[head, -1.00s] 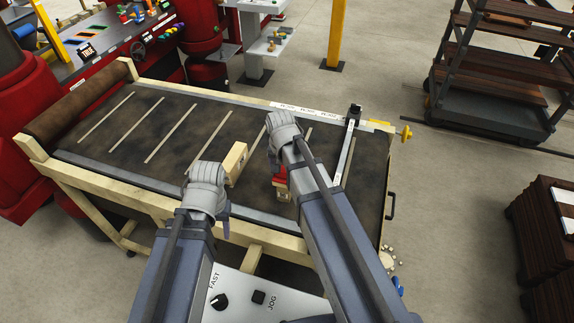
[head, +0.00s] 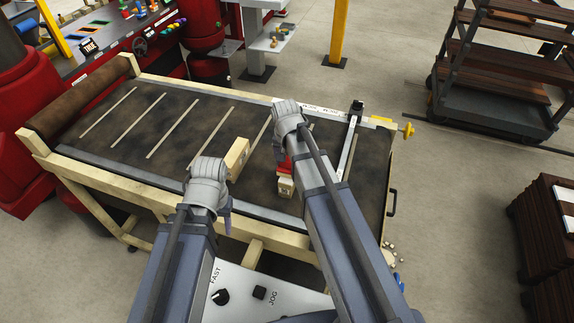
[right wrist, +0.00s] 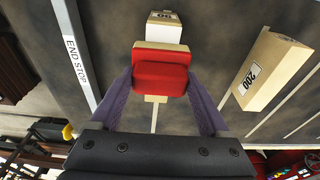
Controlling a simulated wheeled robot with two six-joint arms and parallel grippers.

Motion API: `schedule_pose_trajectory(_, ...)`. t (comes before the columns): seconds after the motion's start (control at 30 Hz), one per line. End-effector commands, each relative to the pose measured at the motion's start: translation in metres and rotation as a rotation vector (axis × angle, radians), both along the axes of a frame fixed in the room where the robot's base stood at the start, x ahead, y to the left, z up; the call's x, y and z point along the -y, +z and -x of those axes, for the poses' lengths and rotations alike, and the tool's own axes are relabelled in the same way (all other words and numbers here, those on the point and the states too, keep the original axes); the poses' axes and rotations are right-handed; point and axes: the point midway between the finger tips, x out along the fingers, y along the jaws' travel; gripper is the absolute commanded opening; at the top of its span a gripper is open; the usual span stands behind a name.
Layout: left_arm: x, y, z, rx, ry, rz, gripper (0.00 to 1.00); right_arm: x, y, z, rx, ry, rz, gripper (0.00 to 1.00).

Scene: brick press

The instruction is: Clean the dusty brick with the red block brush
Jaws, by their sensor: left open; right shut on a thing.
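The red block brush (right wrist: 162,76), with a pale layer along one side, is held between the purple fingers of my right gripper (right wrist: 160,88). In the head view the brush (head: 283,165) shows below my right gripper (head: 287,128), partly hidden by the arm. Contact between brush and brick cannot be made out. My left gripper (head: 220,192) is open and empty over the table's front edge.
A longer tan brick (head: 237,155) labelled 200 lies on the dark table between my grippers. The end stop bar (head: 346,148) crosses the belt at right. The table's left half is clear apart from white lines. A control panel (head: 240,293) is at the front.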

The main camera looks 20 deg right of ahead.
Motion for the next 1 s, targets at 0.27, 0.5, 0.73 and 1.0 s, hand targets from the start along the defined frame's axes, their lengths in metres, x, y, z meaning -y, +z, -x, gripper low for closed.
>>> schedule_pose_trajectory(0.27, 0.000, -0.001, 0.000, 0.000, 0.000, 0.000, 0.50, 0.004, 0.000, -0.005, 0.002, 0.000, 0.001, 0.35)
schedule_pose_trajectory(0.5, 0.000, 0.006, 0.000, 0.000, 0.000, 0.000, 0.50, 0.004, 0.006, -0.005, 0.002, 0.000, 0.001, 0.35)
schedule_pose_trajectory(0.73, 0.000, 0.029, 0.000, 0.000, 0.000, 0.000, 0.50, 0.003, 0.029, -0.005, 0.001, 0.000, 0.001, 0.35)
schedule_pose_trajectory(1.0, 0.000, 0.054, 0.000, 0.000, 0.000, 0.000, 0.50, 0.003, 0.054, -0.005, 0.001, 0.000, 0.001, 0.35)
